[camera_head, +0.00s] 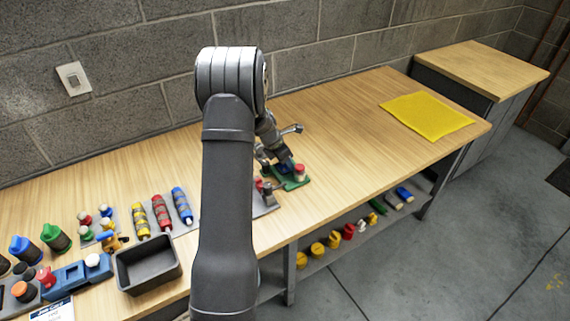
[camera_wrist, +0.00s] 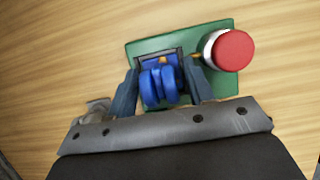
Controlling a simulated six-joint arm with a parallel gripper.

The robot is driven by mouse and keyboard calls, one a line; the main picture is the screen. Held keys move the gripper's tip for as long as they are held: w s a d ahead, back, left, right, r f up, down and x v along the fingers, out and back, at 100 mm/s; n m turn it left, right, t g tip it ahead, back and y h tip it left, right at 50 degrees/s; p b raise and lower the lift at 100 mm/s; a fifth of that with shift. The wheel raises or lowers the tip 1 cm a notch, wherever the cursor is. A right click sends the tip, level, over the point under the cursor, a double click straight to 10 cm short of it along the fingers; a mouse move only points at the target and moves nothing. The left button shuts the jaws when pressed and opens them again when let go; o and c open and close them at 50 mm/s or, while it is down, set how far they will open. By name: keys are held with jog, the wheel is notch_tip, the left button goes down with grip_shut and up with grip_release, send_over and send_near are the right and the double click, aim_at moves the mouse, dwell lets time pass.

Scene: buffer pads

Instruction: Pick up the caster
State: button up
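The caster (camera_wrist: 163,84) has blue wheels on a dark square mount, and sits on a green plate (camera_wrist: 220,88) in the wrist view. My gripper (camera_wrist: 160,70) is down over it, one finger on each side of the mount, very close to it. I cannot tell whether the fingers press on it. In the head view my gripper (camera_head: 281,165) is at the green plate (camera_head: 297,184), and the caster is mostly hidden by it.
A red-topped white button (camera_wrist: 230,50) stands on the plate, right beside the right finger. A black bin (camera_head: 148,266), several coloured cylinders (camera_head: 161,212) and a blue holder (camera_head: 78,278) stand to the left. A yellow mat (camera_head: 427,115) lies at the right, with bare tabletop before it.

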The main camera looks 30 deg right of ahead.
jog(key=c, duration=0.9)
jog(key=shift+r, duration=0.1)
